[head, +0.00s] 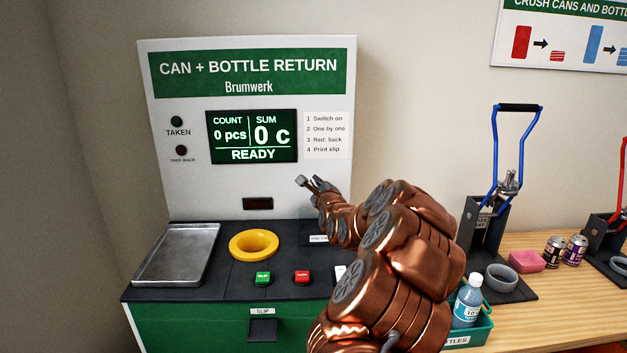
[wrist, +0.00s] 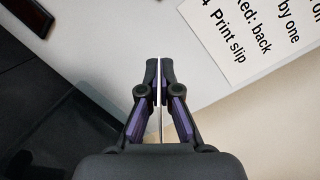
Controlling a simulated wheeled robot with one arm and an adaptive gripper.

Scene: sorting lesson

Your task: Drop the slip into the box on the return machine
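My gripper (head: 302,182) is raised in front of the lower panel of the return machine (head: 190,208), above its dark deck. In the wrist view its two fingers (wrist: 158,75) are closed together. A thin pale strip (wrist: 158,125) shows edge-on between them, which looks like the slip. The slip cannot be made out in the head view. A white label (head: 318,239) shows at the back of the deck beside my arm. A dark shape fills the left of the wrist view.
The deck holds a metal tray (head: 178,254), a yellow ring (head: 254,243), and green (head: 263,278) and red (head: 302,277) buttons. The screen (head: 252,136) reads READY.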

